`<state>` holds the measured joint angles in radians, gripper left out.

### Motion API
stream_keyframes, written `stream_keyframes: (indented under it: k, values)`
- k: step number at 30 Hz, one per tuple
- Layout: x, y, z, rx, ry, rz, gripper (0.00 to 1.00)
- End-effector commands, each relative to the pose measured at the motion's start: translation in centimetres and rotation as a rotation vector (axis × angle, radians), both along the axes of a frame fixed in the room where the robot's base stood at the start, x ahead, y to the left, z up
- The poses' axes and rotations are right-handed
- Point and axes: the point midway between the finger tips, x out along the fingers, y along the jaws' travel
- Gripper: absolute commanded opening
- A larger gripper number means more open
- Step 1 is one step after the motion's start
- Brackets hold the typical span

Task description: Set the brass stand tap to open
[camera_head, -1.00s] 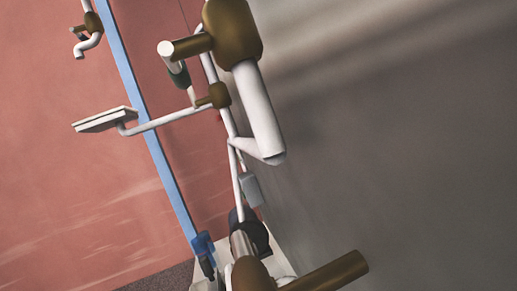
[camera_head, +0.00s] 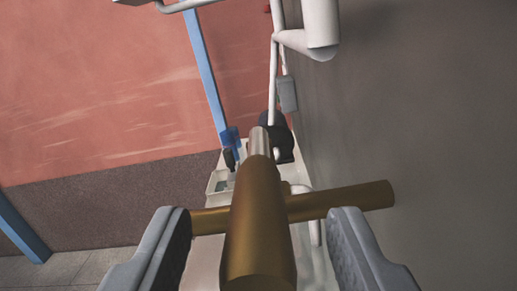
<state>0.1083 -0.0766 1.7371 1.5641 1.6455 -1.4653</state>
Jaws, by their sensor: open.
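A brass stand tap (camera_head: 258,225) fills the lower middle of the view, its thick brass body pointing toward the camera. A brass crossbar (camera_head: 345,199) runs through behind it, reaching right and a little left. A pale metal stem (camera_head: 259,141) shows at its far end. My gripper (camera_head: 262,232) is open, with one grey finger on each side of the brass body. The left finger overlaps the crossbar's left part. I cannot tell whether either finger touches the brass.
A white pipe with a downturned spout (camera_head: 320,28) is at the top, by the grey wall (camera_head: 430,110) on the right. A blue post (camera_head: 206,75) stands before the red wall (camera_head: 95,90). A pale tray (camera_head: 217,182) and a black part (camera_head: 276,135) lie beyond the tap.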

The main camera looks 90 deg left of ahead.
Motion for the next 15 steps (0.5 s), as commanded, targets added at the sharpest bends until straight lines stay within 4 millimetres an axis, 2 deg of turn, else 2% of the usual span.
stream_keyframes:
  k: [6, 15]
  values:
    - [0.1, 2.6, 0.0, 0.0, 0.0, 0.001, 0.49]
    - [0.1, 3.8, 0.0, 0.0, 0.001, -0.001, 0.49]
